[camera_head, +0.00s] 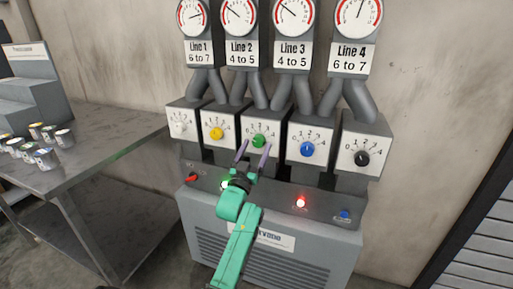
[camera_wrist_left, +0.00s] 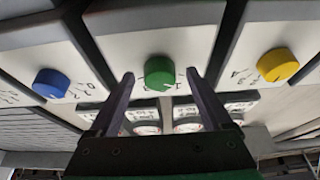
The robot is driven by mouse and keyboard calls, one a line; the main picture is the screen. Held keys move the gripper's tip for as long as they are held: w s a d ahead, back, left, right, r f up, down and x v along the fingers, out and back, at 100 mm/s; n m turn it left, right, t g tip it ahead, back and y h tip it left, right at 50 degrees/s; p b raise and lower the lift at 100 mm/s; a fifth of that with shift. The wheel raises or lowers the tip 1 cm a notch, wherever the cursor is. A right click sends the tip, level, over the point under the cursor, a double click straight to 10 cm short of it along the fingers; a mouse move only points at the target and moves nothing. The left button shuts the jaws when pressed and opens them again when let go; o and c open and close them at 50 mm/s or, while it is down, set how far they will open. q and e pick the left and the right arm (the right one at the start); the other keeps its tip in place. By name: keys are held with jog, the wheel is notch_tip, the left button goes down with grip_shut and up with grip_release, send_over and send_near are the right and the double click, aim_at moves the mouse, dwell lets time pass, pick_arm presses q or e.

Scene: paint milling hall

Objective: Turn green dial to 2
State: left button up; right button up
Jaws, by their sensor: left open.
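The green dial (camera_head: 259,141) is a round knob on the middle white scale plate of a row of dials. My left gripper (camera_head: 254,150) is in front of it, with the fingers pointing at the plate. In the left wrist view the green dial (camera_wrist_left: 158,72) appears between the two spread fingertips of the gripper (camera_wrist_left: 160,76), with a gap on each side. The gripper is open, and I cannot tell whether it touches the knob. The dial's pointer is too small to read. My right gripper is not in view.
A yellow dial (camera_head: 216,134) and a blue dial (camera_head: 307,149) flank it; white (camera_head: 180,127) and black (camera_head: 362,158) dials are at the ends. Gauges (camera_head: 239,17) hang above. Below are a red lamp (camera_head: 300,203) and a blue button (camera_head: 345,214). A metal table (camera_head: 100,150) with several cans stands left.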

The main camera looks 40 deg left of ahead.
pick_arm(q)
jog(key=shift+w+a+r, duration=0.1)
jog(key=shift+w+r, duration=0.05)
jog(key=shift+w, duration=0.1)
grip_shut()
